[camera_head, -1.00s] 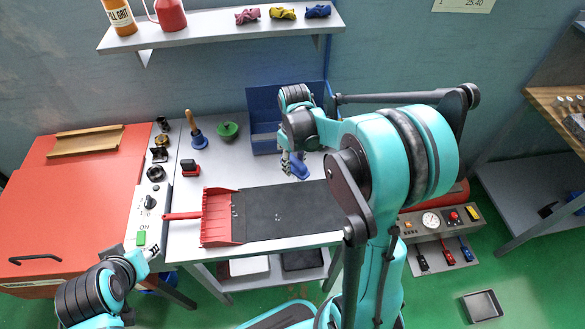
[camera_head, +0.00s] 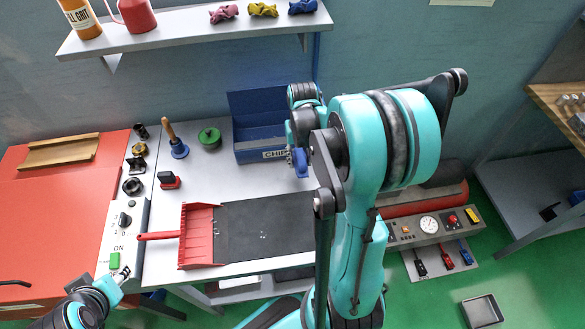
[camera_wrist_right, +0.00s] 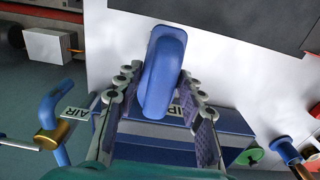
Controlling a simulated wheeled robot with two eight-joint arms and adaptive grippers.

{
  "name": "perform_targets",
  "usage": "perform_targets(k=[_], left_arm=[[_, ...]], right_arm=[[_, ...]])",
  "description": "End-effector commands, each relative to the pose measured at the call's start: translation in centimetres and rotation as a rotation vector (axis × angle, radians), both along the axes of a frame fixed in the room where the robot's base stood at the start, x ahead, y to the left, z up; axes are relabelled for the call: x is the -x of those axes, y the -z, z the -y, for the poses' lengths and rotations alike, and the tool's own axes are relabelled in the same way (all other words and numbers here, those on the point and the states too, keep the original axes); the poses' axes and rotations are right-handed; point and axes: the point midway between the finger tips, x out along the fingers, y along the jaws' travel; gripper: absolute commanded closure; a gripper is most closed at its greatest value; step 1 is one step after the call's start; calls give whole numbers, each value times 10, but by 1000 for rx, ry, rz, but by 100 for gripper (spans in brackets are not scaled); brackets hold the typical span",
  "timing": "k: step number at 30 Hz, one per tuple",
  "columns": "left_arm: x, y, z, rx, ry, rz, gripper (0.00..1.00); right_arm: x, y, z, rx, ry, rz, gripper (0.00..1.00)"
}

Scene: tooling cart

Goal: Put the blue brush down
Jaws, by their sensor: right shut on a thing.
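The blue brush (camera_head: 300,162) is between the fingers of my right gripper (camera_wrist_right: 153,95), which is shut on it. In the right wrist view the brush (camera_wrist_right: 162,72) shows as a rounded blue block with a finger on each side. In the head view it is in front of the right end of the blue chip bin (camera_head: 248,153), partly hidden by my right arm. I cannot tell whether it touches the bench (camera_head: 215,181). My left gripper (camera_head: 122,273) is empty near the bench's front left corner; its opening is too small to judge.
A black mat (camera_head: 262,228) and a red dustpan (camera_head: 200,237) lie at the front of the bench. A wooden-handled blue tool (camera_head: 174,142), a green round thing (camera_head: 209,138) and a red-and-black block (camera_head: 168,180) stand behind them. Bare bench lies between mat and bin.

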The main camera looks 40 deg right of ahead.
Motion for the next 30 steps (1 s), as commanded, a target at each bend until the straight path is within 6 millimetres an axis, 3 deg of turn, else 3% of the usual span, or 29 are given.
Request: perform_targets(k=[6,10,16,28,29,30], left_arm=[[0,7,0,0,0,0,60],[0,11,0,0,0,0,60],[0,23,0,0,0,0,60],[0,26,0,0,0,0,60],[0,27,0,0,0,0,60],[0,26,0,0,0,0,60]], right_arm=[[-24,16,-7,0,0,0,100],[-25,24,-8,0,1,0,100],[-25,55,-8,0,0,0,100],[-25,60,-8,0,0,0,100],[-25,60,-8,0,0,0,59],[-25,59,-8,0,0,0,48]])
